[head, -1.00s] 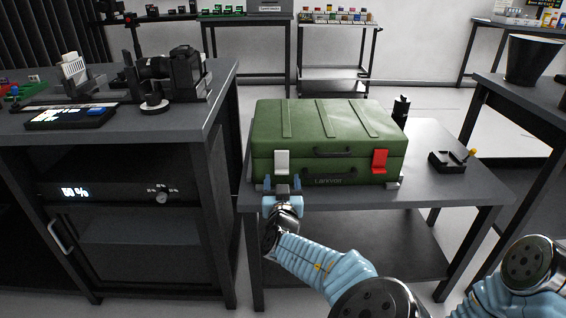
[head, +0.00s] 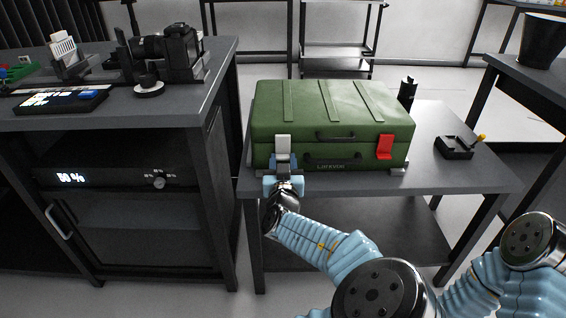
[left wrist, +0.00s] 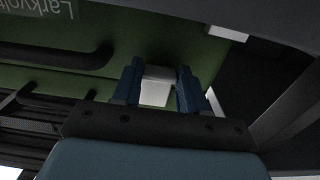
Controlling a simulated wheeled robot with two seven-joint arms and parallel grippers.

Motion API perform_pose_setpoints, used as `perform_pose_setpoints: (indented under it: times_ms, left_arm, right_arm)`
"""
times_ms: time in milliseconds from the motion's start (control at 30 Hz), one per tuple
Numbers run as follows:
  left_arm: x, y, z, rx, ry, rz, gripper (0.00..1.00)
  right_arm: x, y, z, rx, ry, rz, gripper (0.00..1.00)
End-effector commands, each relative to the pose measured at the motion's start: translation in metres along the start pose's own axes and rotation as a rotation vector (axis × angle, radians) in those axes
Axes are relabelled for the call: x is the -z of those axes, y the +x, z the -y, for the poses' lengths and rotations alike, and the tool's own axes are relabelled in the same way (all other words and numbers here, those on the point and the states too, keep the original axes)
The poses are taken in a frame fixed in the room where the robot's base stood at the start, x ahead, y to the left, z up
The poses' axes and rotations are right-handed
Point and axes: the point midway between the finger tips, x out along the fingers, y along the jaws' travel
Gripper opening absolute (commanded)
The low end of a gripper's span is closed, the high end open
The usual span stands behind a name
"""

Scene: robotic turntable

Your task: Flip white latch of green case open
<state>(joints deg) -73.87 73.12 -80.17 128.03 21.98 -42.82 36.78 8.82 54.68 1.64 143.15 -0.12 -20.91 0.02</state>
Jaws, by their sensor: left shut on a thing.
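The green case (head: 330,107) sits closed on the dark table. Its white latch (head: 283,145) is on the front face at the left, and a red latch (head: 385,147) is at the right. My left gripper (head: 284,163) is at the lower end of the white latch. In the left wrist view the blue fingertips (left wrist: 158,88) stand on both sides of the white latch (left wrist: 155,93), shut on it. The latch lies flat against the case front in the head view. My right gripper is out of view.
The table (head: 450,185) has free room to the right of the case, with a small black device (head: 455,147) on it. A dark cabinet (head: 120,190) stands close on the left. A black bin (head: 541,40) stands on the right-hand table.

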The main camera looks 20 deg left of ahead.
Motion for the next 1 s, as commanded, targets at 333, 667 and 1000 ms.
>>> perform_pose_setpoints:
  times_ms: [333, 667, 1000]
  left_arm:
    - [0.007, -0.005, 0.0, -0.001, -0.005, 0.075, 0.12]
    - [0.018, -0.018, -0.001, -0.004, -0.009, 0.327, 0.12]
    - [0.034, -0.029, -0.001, -0.006, -0.003, 0.646, 0.12]
  right_arm:
    - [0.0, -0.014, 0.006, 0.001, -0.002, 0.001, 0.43]
    - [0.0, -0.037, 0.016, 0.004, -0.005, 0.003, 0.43]
    - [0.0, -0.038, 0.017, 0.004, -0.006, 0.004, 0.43]
